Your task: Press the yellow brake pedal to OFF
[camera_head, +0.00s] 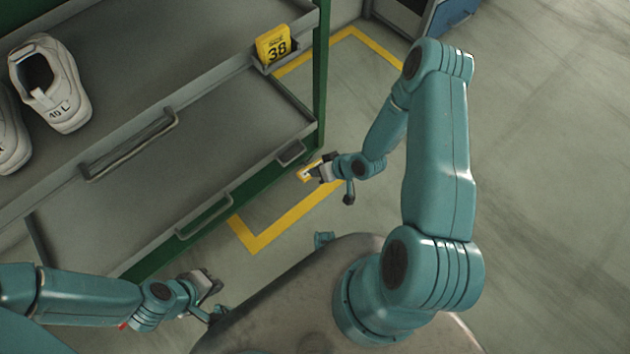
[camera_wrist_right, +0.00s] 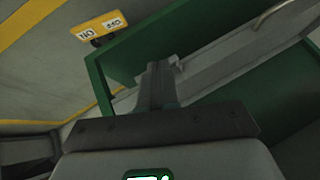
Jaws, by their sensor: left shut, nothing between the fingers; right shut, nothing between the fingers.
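The yellow brake pedal (camera_wrist_right: 98,26) shows at the upper left of the right wrist view, with white ON and OFF labels, beside the rack's green frame. In the head view a small part of the pedal (camera_head: 303,174) shows at the rack's lower right corner, just left of my right gripper (camera_head: 316,171). My right gripper is shut and empty. In the right wrist view its fingers (camera_wrist_right: 158,86) point at the green frame, with the pedal to their left. I cannot tell whether they touch anything. My left gripper (camera_head: 212,284) is shut and empty at the lower left, clear of the pedal.
The rack (camera_head: 322,75) has a green frame and grey shelves with handles. White shoes (camera_head: 52,88) stand on its upper shelf, and a yellow 38 card (camera_head: 273,46) sits at its right edge. Yellow floor lines (camera_head: 290,222) run around the rack. The floor at right is clear.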

